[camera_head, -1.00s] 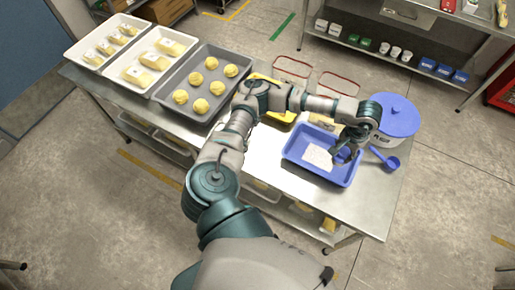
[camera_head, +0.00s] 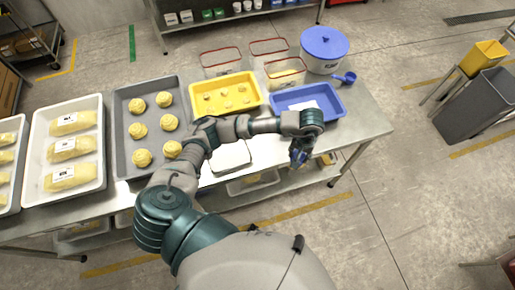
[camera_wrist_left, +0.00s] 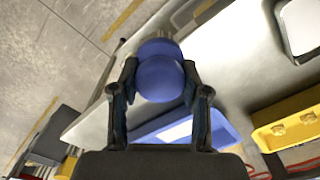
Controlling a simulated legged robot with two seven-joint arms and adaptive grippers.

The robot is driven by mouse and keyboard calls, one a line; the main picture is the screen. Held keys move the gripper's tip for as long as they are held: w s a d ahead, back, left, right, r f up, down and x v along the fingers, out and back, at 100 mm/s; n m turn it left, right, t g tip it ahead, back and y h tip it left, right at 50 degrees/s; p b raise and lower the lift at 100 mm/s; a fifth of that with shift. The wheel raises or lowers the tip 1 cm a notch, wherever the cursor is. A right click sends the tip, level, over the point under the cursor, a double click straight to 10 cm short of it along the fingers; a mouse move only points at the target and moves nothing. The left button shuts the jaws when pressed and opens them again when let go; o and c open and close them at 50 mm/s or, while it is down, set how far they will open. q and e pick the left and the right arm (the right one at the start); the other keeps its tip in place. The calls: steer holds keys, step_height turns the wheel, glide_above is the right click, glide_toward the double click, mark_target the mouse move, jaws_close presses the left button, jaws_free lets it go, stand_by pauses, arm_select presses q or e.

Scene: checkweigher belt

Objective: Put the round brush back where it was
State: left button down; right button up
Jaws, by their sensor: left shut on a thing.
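My left gripper (camera_head: 299,157) hangs at the front edge of the steel table, in front of the blue tray (camera_head: 336,112). It is shut on a blue rounded thing, which looks like the round brush (camera_wrist_left: 160,82). In the left wrist view the brush sits between both fingers, with a second blue rounded part behind it. In the head view the brush is small and partly hidden by the fingers. The blue tray holds a white sheet and also shows in the left wrist view (camera_wrist_left: 220,130). My right gripper is not in view.
A blue-lidded white tub (camera_head: 323,50) and a blue scoop (camera_head: 345,78) stand behind the tray. A yellow tray (camera_head: 225,92), red-rimmed containers (camera_head: 285,72) and a grey tray of dough balls (camera_head: 150,100) lie leftward. The table's right end (camera_head: 370,118) is clear.

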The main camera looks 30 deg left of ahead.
arm_select(q)
steer(key=a+f+p, duration=0.1)
steer(key=a, duration=0.4)
steer(key=a+f+p, duration=0.2)
steer(key=a, duration=0.3)
steer(key=a+f+p, duration=0.1)
steer(key=a, duration=0.3)
steer(key=shift+s+a+f+p, duration=0.25)
steer(key=shift+s+a+p, duration=0.05)
steer(key=shift+a, duration=0.1)
steer(key=shift+d+f, duration=0.15)
steer(key=shift+d, duration=0.3)
steer(key=c, duration=0.9)
jaws_free()
steer(key=o, duration=0.3)
steer(key=shift+o, duration=0.2)
steer(key=shift+a, duration=0.1)
steer(key=shift+a+f, duration=0.1)
steer(key=shift+a, duration=0.05)
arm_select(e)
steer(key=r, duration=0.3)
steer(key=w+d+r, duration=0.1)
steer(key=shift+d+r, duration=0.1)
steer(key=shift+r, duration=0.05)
arm_select(q)
steer(key=shift+a, duration=0.1)
